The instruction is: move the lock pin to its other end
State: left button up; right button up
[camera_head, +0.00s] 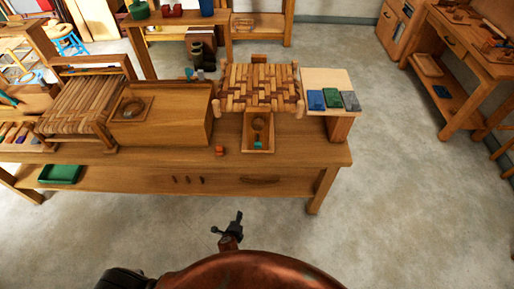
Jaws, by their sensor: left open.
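I cannot pick out the lock pin for sure at this size. A small open wooden tray (246,136) sits at the bench's front, below a woven bark seat (258,88). A ring-like coil and a small teal piece (258,145) lie in it. A small orange-red piece (219,150) stands on the bench left of the tray. My left gripper (227,222) is black, open and empty. It is over the floor in front of the bench, well apart from everything on it. My right gripper is not in view.
The wooden workbench (330,154) spans the left and middle. A second woven seat (85,102) and a wooden box (180,130) stand at its left. Blue, green and grey blocks (332,99) lie on a pale board. A green tray (60,174) is on the lower shelf. Floor at right is clear.

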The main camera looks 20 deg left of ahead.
pick_arm(q)
jog(key=w+d+r+m+t+y, duration=0.1)
jog(key=w+d+r+m+t, duration=0.15)
jog(key=w+r, duration=0.45)
jog(key=w+d+r+m+t, duration=0.1)
jog(key=w+r+m+t, duration=0.2)
jog(key=r, duration=0.7)
jog(key=m+t+y, duration=0.2)
jog(key=m+t, duration=0.1)
jog(key=m, duration=0.3)
send_near(258, 147)
jog(key=w, duration=0.2)
jog(key=x, duration=0.4)
jog(key=b+x, duration=0.1)
jog(key=x, duration=0.1)
jog(key=shift+w+a+r, duration=0.1)
jog(key=shift+a+r, duration=0.05)
jog(key=shift+a, duration=0.25)
jog(key=shift+w+a, duration=0.2)
jog(key=shift+w, duration=0.4)
jog(key=shift+c, duration=0.4)
grip_shut()
